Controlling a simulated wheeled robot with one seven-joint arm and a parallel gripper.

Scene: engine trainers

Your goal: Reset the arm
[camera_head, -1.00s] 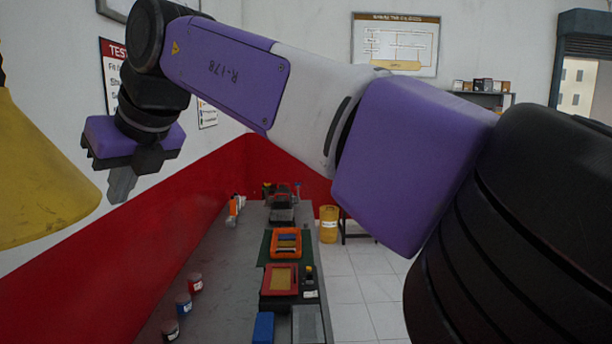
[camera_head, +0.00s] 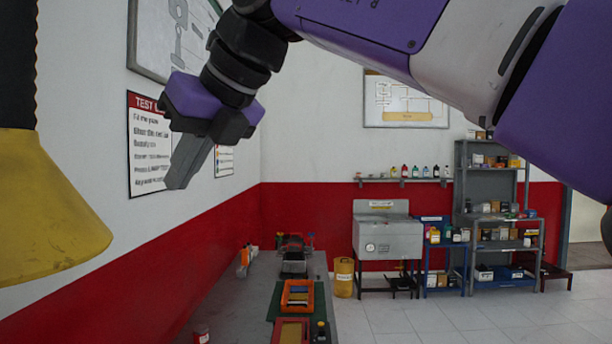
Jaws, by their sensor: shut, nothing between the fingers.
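My arm, purple, white and black, reaches across the top of the head view from the right. My gripper (camera_head: 187,166) hangs at the upper left, its fingers together and pointing down and to the left. It holds nothing. It is high above the workbench (camera_head: 232,307), in front of the white wall and a "TEST" poster (camera_head: 149,145).
A yellow rounded object (camera_head: 45,215) fills the left edge. On the bench are an orange tray (camera_head: 297,297), a red tray and small items. A sink (camera_head: 387,238), yellow drum (camera_head: 343,277) and stocked shelves (camera_head: 497,215) stand behind. The tiled floor at right is clear.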

